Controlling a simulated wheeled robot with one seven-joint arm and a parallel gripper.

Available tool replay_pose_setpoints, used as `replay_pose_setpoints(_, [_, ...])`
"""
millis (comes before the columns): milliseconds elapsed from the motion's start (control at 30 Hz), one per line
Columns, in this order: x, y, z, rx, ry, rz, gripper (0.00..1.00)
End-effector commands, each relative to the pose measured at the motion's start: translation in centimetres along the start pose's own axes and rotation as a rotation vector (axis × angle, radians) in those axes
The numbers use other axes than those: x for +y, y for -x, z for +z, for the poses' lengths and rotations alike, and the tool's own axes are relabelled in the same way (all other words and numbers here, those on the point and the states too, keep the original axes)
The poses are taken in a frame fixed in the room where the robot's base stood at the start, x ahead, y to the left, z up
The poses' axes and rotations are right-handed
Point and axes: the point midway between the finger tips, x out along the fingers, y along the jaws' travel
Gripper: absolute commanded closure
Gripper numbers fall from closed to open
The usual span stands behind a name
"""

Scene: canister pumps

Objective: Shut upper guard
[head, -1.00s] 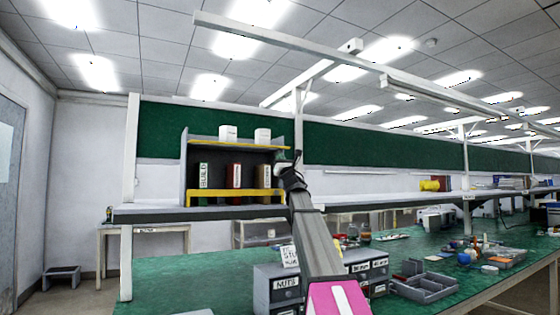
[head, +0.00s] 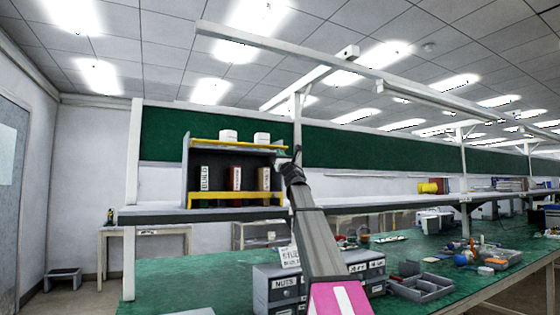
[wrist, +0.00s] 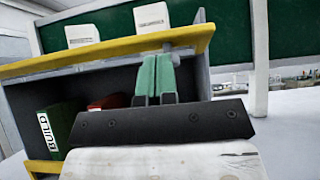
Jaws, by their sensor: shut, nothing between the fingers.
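The upper guard (head: 235,145) is a yellow bar along the top front of a grey shelf unit, below two white boxes. In the wrist view the upper guard (wrist: 100,50) crosses from the left edge to the unit's right side. My gripper (head: 284,160) is at the unit's right front corner in the head view. Its green fingers (wrist: 155,75) are together and empty, with their tips just below the bar's right end. I cannot tell whether they touch it. A second yellow guard (head: 232,200) runs across the front of the lower level.
Green, red and tan upright containers (head: 235,178) stand behind the lower guard. White boxes (head: 262,138) sit on top. The unit stands on a long raised shelf (head: 165,214), clear to its right. Drawers (head: 280,283) and trays are on the green bench below.

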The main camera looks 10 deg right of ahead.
Motion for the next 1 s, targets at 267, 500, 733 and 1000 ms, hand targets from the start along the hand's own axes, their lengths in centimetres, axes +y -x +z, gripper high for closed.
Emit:
replay_pose_setpoints(267, [-0.1, -1.5, 2.1, -0.001, 0.001, -0.001, 1.00])
replay_pose_setpoints(500, [0.0, -3.1, 3.6, -0.001, 0.001, 0.000, 1.00])
replay_pose_setpoints(733, [-0.1, -4.9, 4.5, -0.001, 0.000, 0.000, 1.00])
replay_pose_setpoints(1000, [0.0, -6.5, 5.1, 0.000, 0.000, -0.001, 1.00])
